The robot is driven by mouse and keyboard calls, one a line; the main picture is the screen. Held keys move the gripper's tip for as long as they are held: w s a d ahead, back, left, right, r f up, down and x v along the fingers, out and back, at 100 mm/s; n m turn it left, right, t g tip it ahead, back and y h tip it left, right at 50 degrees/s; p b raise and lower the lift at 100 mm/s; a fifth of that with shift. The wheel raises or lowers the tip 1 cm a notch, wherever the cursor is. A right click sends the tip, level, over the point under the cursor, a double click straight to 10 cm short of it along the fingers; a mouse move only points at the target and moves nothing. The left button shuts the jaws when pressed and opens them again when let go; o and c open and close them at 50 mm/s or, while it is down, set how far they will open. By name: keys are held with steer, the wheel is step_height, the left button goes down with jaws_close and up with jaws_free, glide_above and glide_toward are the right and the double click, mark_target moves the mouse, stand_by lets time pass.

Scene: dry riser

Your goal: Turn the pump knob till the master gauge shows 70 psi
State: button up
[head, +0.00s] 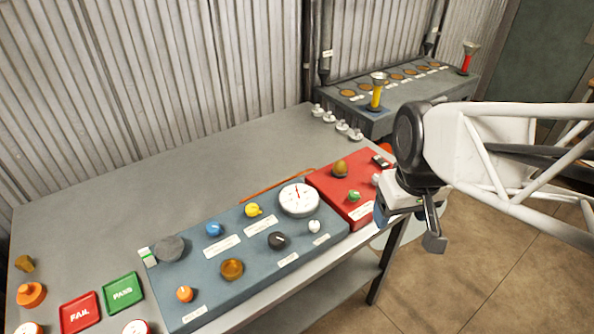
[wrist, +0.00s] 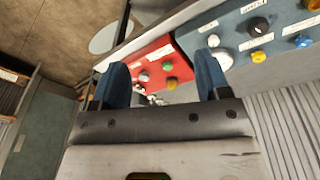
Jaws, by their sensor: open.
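The grey bench has red FAIL (head: 80,312) and green PASS (head: 122,291) plates at front left. An orange rod (head: 275,185) lies behind the panels. A grey box (head: 405,90) with yellow and red valve handles stands at the back. The bench's middle is clear.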

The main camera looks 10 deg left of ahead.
steer(key=w+a+f+n+g, duration=0.1)
steer(key=w+a+f+n, duration=0.1)
steer(key=a, duration=0.4)
steer(key=w+a+f+n, duration=0.2)
steer(key=a+n, duration=0.1)
steer(key=a, duration=0.2)
steer(key=n, duration=0.4)
glide_above(276, 237)
steer(key=shift+g, duration=0.4)
step_height(276, 237, down, 6)
steer(key=shift+r, duration=0.1)
steer(key=shift+f, duration=3.95)
steer(key=c, duration=0.9)
steer(key=shift+c, duration=0.2)
